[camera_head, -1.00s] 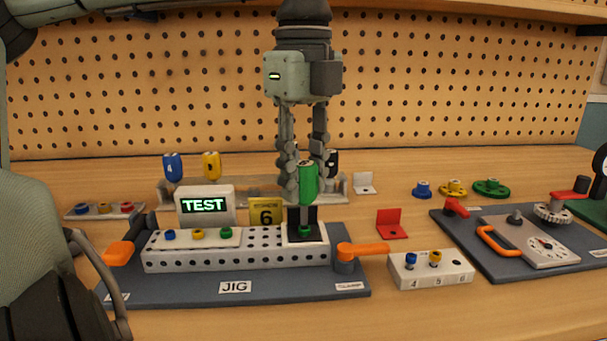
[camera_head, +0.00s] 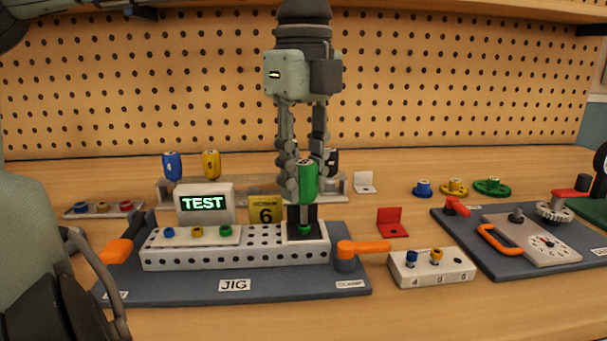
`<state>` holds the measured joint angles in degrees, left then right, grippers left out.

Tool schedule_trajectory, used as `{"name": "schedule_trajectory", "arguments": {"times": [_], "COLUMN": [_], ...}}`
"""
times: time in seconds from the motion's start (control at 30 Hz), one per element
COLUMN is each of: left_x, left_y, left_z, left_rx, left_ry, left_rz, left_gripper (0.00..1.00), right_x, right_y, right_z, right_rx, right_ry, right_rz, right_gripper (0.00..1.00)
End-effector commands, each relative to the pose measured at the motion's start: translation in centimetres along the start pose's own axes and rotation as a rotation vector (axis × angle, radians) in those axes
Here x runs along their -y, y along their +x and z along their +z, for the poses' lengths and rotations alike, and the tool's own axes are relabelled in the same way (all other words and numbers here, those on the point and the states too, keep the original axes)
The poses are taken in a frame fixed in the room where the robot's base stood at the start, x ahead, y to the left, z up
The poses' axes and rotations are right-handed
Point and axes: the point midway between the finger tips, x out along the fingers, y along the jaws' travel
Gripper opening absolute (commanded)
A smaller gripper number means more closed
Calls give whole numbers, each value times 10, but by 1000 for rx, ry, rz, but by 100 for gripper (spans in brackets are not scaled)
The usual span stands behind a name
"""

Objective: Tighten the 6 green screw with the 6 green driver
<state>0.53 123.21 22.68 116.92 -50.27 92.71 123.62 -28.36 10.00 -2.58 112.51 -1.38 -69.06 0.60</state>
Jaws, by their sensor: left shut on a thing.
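The green driver (camera_head: 307,184) is held upright in my left gripper (camera_head: 305,172), whose fingers reach down from above and are shut on its handle. The driver is over the green screw (camera_head: 305,230) at the right end of the jig block (camera_head: 237,258). The screw's green head shows directly below the driver, against a black part. Whether the tip is seated in the screw is too small to tell. My right gripper is not in view.
Blue (camera_head: 172,166) and yellow (camera_head: 211,164) drivers stand in the rack behind the jig. An orange clamp lever (camera_head: 365,248) is right of the block. The numbered screw holder (camera_head: 432,270) holds a blue and a yellow screw.

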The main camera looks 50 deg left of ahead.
Motion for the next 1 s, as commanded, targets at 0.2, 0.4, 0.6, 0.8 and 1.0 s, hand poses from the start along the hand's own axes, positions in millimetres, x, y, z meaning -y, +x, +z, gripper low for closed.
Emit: {"name": "schedule_trajectory", "arguments": {"times": [0.2,0.4,0.6,0.8,1.0], "left_x": [0,0,0,0,0], "left_y": [0,2,5,6,6], "left_z": [0,0,0,-1,0], "left_rx": [-1,-1,-1,-1,-1], "left_ry": [0,-1,-1,-1,-1], "left_rz": [0,0,-1,-1,-1], "left_gripper": [4,4,4,4,4], "right_x": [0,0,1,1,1], "right_y": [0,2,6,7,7], "right_z": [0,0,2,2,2], "right_rx": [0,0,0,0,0], "right_ry": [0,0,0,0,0], "right_rz": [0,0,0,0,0], "right_gripper": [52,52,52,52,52]}}
